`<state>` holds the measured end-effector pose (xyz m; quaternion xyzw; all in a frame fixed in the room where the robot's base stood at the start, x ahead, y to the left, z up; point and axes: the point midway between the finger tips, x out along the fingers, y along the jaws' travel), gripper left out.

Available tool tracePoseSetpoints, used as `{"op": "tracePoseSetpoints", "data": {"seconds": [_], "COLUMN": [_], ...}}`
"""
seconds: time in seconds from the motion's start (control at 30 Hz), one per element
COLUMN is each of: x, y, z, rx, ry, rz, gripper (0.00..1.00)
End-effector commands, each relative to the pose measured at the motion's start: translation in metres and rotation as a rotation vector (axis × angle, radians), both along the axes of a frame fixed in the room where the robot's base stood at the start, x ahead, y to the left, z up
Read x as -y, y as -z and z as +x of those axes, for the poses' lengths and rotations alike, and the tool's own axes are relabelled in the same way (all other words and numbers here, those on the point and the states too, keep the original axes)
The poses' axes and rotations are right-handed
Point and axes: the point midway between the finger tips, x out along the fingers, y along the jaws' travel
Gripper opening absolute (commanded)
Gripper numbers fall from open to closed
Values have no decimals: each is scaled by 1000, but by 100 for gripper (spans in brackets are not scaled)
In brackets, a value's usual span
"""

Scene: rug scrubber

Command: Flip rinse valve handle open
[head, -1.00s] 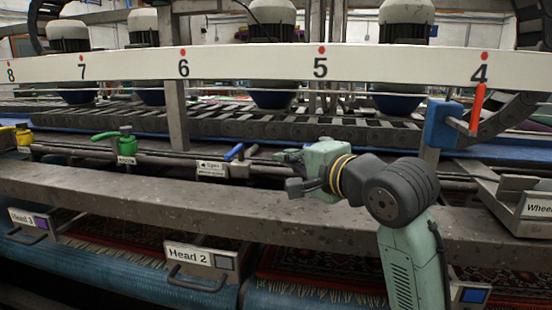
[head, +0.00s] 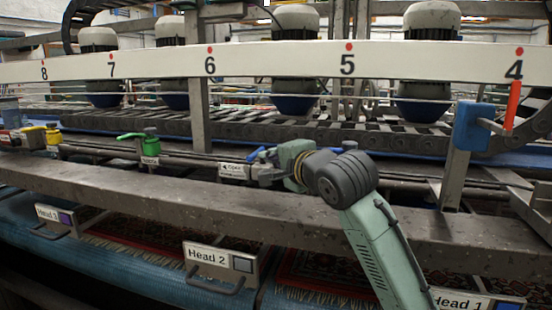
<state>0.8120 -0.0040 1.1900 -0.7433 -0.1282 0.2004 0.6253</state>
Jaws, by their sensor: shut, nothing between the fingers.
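A valve with a blue handle (head: 256,154) sits on the pipe rail, beside a white sign with an arrow and the word "Open" (head: 232,170). A green-handled valve (head: 138,137) stands further left, over a small label too small to read. I cannot read which valve is marked rinse. My gripper (head: 262,172) is shut and empty, right at the blue-handled valve. It hides part of that valve, and I cannot tell whether the fingers touch the handle.
A yellow-handled valve (head: 50,134) is at the far left. The grey beam (head: 120,200) runs in front of the pipe rail, below my gripper. A numbered white bar (head: 270,64) crosses above. A blue box with a red lever (head: 473,126) is at the right.

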Motion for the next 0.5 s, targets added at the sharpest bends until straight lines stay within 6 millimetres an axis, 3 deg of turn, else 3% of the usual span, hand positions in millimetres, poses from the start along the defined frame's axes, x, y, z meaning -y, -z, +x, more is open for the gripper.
{"op": "tracePoseSetpoints", "data": {"seconds": [0.5], "x": [-1], "y": [0], "z": [-1], "rx": [0], "ry": [56], "rz": [-1], "gripper": [0]}}
